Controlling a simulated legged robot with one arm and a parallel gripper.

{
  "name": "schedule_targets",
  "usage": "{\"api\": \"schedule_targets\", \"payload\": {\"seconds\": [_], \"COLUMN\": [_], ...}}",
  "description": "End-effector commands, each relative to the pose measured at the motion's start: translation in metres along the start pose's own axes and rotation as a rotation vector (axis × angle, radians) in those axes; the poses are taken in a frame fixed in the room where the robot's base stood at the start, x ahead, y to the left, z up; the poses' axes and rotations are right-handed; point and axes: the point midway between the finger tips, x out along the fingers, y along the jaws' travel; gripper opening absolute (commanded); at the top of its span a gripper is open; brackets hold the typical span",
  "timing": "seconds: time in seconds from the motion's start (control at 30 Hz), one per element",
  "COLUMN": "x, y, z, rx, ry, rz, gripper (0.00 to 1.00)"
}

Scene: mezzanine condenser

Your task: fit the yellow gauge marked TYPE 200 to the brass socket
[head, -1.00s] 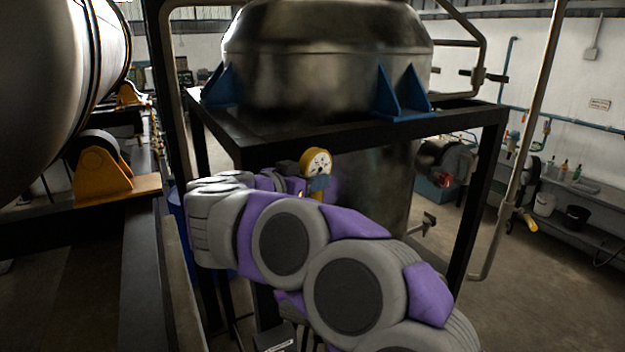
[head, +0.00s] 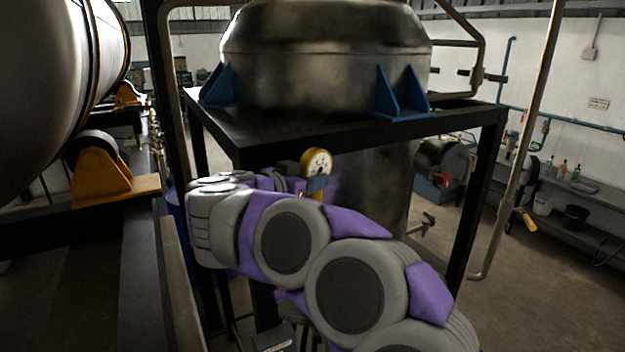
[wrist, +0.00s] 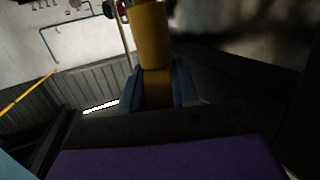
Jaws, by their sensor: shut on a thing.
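The yellow gauge (head: 317,161) with a round white dial shows just above my arm in the head view. Its marking is too small to read. My gripper (head: 318,184) is shut on it, with a blue finger against its lower part. In the wrist view the yellow body of the gauge (wrist: 151,40) stands between the two blue fingers of my gripper (wrist: 158,88). The brass socket cannot be made out in either view. My arm hides much of the area below and behind the gauge.
A large steel vessel (head: 325,55) sits on a black frame (head: 350,131) with blue brackets (head: 400,95) close behind the gauge. A slanting grey pipe (head: 521,150) rises at right. A horizontal tank (head: 60,80) is at left. Open floor (head: 540,290) lies at right.

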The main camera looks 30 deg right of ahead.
Motion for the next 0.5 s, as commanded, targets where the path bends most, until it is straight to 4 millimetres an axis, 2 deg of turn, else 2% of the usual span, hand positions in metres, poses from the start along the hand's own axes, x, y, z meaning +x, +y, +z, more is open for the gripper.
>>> {"api": "schedule_targets", "payload": {"seconds": [0.5], "x": [0.0010], "y": [0.0001], "z": [0.0040], "rx": [0.000], "ry": [0.001], "rz": [0.001], "gripper": [0.00]}}
